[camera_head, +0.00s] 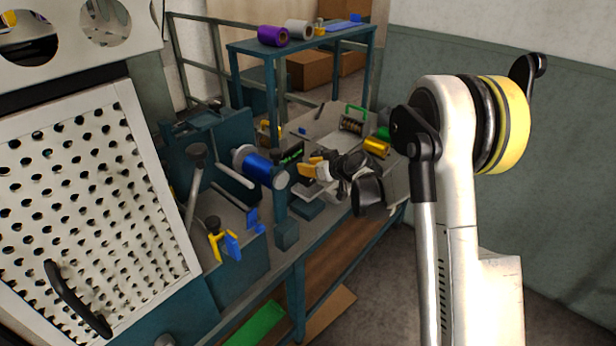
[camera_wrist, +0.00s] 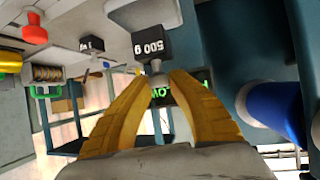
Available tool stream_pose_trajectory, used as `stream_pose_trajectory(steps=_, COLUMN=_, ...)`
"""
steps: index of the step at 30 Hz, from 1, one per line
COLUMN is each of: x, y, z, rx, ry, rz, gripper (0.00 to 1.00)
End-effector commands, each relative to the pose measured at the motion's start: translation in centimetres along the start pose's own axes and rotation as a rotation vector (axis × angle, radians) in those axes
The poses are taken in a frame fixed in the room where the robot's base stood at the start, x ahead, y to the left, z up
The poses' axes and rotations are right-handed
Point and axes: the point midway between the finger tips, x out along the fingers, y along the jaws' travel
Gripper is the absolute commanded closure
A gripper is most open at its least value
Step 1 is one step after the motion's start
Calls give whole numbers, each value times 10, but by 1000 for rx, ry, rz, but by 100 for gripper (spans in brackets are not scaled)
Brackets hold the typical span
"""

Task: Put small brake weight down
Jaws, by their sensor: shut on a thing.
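A small dark weight marked "500 g" (camera_wrist: 143,44) is at the fingertips of my gripper (camera_wrist: 160,84) in the wrist view. The yellow fingers are closed around its grey knob (camera_wrist: 157,77). In the head view my gripper (camera_head: 311,169) is over the bench, just right of the blue roll. The weight is too small and covered to make out clearly there. A dark panel with green lettering (camera_wrist: 187,89) lies behind the fingertips in the wrist view, and it also shows in the head view (camera_head: 291,153).
The blue roll (camera_head: 253,165) and a teal post (camera_head: 286,226) are close on the left. A gold roll (camera_head: 376,147) and a green-handled tool (camera_head: 352,122) lie farther back on the bench. Purple (camera_head: 272,36) and grey (camera_head: 298,29) rolls sit on the upper shelf.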

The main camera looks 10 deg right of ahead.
Motion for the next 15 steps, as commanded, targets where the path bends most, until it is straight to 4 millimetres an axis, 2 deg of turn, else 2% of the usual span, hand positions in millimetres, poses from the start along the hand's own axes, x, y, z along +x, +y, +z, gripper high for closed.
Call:
stream_pose_trajectory(steps=1, x=6, y=0, z=11, rx=0, ry=1, rz=0, gripper=100)
stream_pose_trajectory(steps=5, x=14, y=0, z=26, rx=0, ry=1, rz=0, gripper=100)
stream_pose_trajectory(steps=15, x=15, y=0, z=28, rx=0, ry=1, rz=0, gripper=100)
